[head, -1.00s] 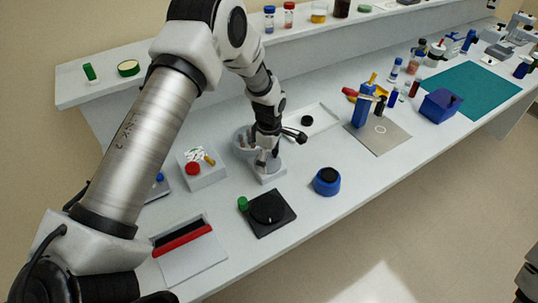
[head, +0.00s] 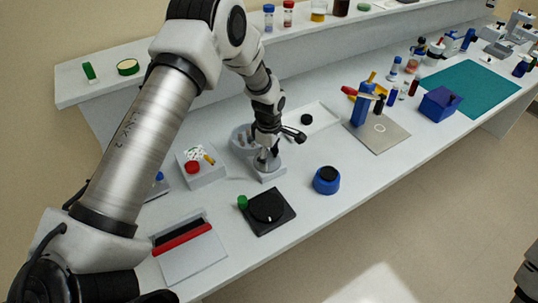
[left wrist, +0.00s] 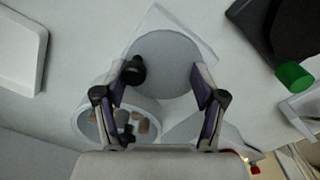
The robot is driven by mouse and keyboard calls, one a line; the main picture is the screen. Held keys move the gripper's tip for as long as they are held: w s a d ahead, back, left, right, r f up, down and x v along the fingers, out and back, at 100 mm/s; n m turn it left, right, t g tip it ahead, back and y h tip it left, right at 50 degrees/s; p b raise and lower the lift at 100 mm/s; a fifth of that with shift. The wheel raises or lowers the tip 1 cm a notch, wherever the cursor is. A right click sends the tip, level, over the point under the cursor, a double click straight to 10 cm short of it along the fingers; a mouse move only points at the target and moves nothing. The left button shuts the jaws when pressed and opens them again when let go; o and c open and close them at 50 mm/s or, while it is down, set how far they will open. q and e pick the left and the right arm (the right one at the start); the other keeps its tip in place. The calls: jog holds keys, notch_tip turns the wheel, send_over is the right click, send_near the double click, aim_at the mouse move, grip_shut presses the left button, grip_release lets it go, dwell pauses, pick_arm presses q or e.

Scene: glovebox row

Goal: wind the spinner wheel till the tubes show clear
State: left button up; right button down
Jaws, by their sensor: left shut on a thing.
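The spinner (head: 268,176) stands on the bench in the middle of the head view, a pale base with a round grey wheel (left wrist: 168,62) that has a dark knob (left wrist: 133,70). Its round cup (head: 238,134) is beside it, at the left. Several tubes (left wrist: 126,123) show in the cup in the left wrist view, some brownish; I cannot tell whether their contents are clear. My left gripper (head: 267,159) points down over the wheel. My right gripper is not in view.
A black plate with a round dial (head: 267,208) and green knob lies in front. A white tray (head: 320,116) lies behind. Bench space between them is clear.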

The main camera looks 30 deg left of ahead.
pick_arm(q)
jog(key=m, duration=0.3)
jog(key=s+m, duration=0.1)
jog(key=shift+d+f, duration=0.1)
jog(key=shift+f, duration=0.25)
jog(key=m, duration=0.4)
jog(key=shift+s, duration=0.1)
jog(key=m, duration=0.4)
jog(key=shift+m+b, duration=0.3)
jog(key=shift+s+r+m, duration=0.1)
jog(key=shift+m, duration=1.5)
